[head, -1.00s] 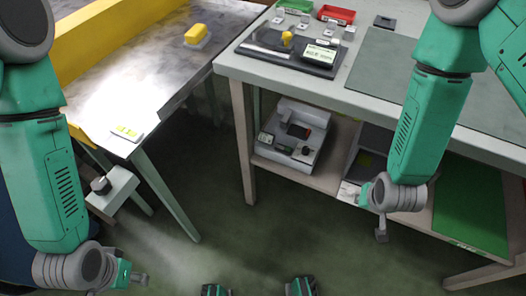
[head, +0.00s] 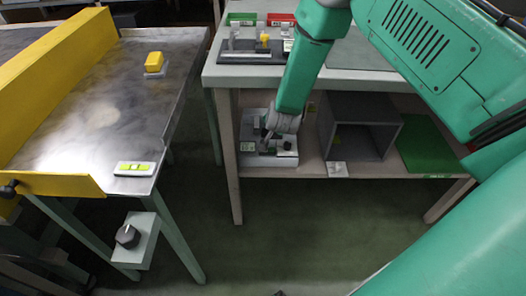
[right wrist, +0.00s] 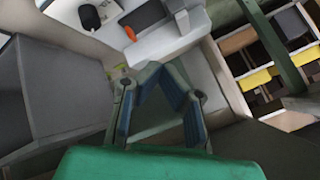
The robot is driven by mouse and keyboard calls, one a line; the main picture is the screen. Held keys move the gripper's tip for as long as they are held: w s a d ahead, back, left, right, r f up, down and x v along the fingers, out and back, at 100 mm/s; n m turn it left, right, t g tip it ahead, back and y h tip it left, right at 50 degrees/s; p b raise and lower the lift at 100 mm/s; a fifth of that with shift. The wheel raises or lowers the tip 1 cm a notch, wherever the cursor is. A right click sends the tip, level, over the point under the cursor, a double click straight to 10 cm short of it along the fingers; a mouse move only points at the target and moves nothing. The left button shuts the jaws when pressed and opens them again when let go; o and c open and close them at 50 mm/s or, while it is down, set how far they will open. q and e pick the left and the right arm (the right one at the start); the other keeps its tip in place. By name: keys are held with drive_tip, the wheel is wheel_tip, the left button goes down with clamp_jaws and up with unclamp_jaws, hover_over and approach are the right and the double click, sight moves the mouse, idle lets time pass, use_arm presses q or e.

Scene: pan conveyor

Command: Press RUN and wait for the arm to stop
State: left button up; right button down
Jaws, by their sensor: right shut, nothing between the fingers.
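A pale grey machine (head: 285,160) with a dark panel stands on the lower shelf of the right bench. In the right wrist view the machine (right wrist: 165,43) shows a dark screen, a black knob (right wrist: 89,16) and a small orange button (right wrist: 130,33). My right gripper (head: 266,139) is in front of and over the machine, hiding part of it. In the right wrist view my right gripper (right wrist: 160,70) is shut and empty, its tips close to the machine's edge; contact cannot be told. No RUN lettering is readable. My left gripper is out of view.
A grey open box (head: 362,135) stands right of the machine. A metal-topped table (head: 130,105) at left carries a yellow block (head: 154,62) and a green-labelled plate (head: 134,168). A knob box (head: 138,240) hangs from it. The floor between is clear.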

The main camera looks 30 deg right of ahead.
sight(271, 149)
drive_tip(key=f+b, duration=0.2)
drive_tip(key=f, duration=0.1)
drive_tip(key=d+f+b, duration=0.1)
drive_tip(key=f+b, duration=0.1)
drive_tip(key=f, duration=0.1)
drive_tip(key=f+b, duration=0.2)
drive_tip(key=f, duration=0.1)
drive_tip(key=shift+d+b, duration=0.15)
drive_tip(key=shift+b, duration=0.25)
drive_tip(key=shift+a+f, duration=0.1)
drive_tip(key=shift+a, duration=0.55)
drive_tip(key=shift+a+r, duration=0.4)
drive_tip(key=shift+a, duration=0.05)
drive_tip(key=shift+d+f, duration=0.15)
drive_tip(key=shift+d, duration=0.2)
drive_tip(key=shift+d+f, duration=0.25)
drive_tip(key=shift+d, duration=0.3)
drive_tip(key=shift+a+r, duration=0.3)
drive_tip(key=shift+a, duration=0.4)
drive_tip(key=shift+d+f, duration=0.25)
drive_tip(key=shift+d, duration=0.3)
drive_tip(key=shift+a+f, duration=0.1)
drive_tip(key=shift+a, duration=0.35)
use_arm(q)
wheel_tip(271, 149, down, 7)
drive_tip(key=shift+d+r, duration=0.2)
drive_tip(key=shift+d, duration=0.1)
use_arm(e)
drive_tip(key=shift+a, duration=0.2)
